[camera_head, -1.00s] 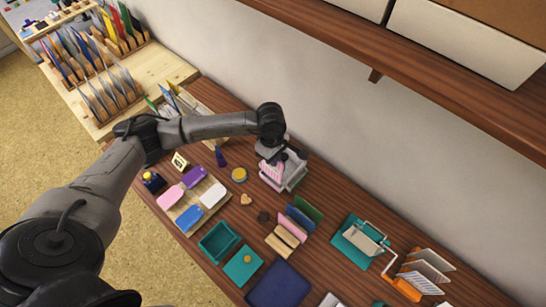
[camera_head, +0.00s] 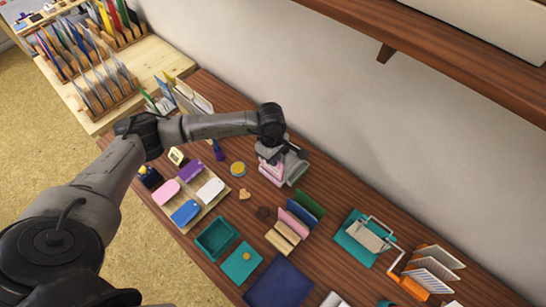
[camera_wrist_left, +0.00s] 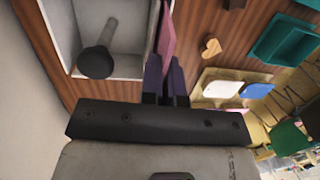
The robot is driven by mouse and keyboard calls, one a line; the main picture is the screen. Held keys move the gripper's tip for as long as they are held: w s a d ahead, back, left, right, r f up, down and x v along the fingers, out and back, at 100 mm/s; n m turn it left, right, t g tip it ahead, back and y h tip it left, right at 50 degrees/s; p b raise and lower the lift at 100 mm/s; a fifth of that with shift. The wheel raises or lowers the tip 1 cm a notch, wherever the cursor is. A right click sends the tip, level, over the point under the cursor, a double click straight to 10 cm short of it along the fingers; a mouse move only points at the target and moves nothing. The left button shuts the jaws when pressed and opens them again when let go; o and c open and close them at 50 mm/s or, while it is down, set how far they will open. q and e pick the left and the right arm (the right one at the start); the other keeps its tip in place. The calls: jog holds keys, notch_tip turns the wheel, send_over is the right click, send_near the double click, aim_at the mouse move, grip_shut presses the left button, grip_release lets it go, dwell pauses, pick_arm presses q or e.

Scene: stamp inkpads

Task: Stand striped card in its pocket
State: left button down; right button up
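A pink card (camera_wrist_left: 168,30) shows nearly edge-on between the fingers of my left gripper (camera_wrist_left: 166,78) in the wrist view. The fingers look closed on it. In the head view, the pink card (camera_head: 271,172) shows just below my left gripper (camera_head: 276,157), which partly covers it; its stripes are hard to make out now. A pale grey box with compartments (camera_wrist_left: 125,70) lies directly beside the card in the wrist view, with a dark round-ended rod in it. I cannot tell whether the card is inside a pocket of it. My right gripper is not in view.
A small rack with green (camera_head: 310,201), pink and beige cards stands nearby. An orange rack (camera_head: 414,286) and a teal holder (camera_head: 351,246) stand to the right. A tray (camera_head: 226,191) of coloured tags lies left. A shelf (camera_head: 430,55) overhangs the back.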

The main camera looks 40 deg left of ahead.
pick_arm(q)
jog(key=c, duration=1.3)
grip_release()
jog(key=shift+o, duration=0.2)
jog(key=shift+r, duration=0.15)
jog(key=shift+r+p, duration=0.95)
jog(key=shift+r, duration=0.45)
jog(key=shift+r+p, duration=0.9)
jog(key=shift+r, duration=0.6)
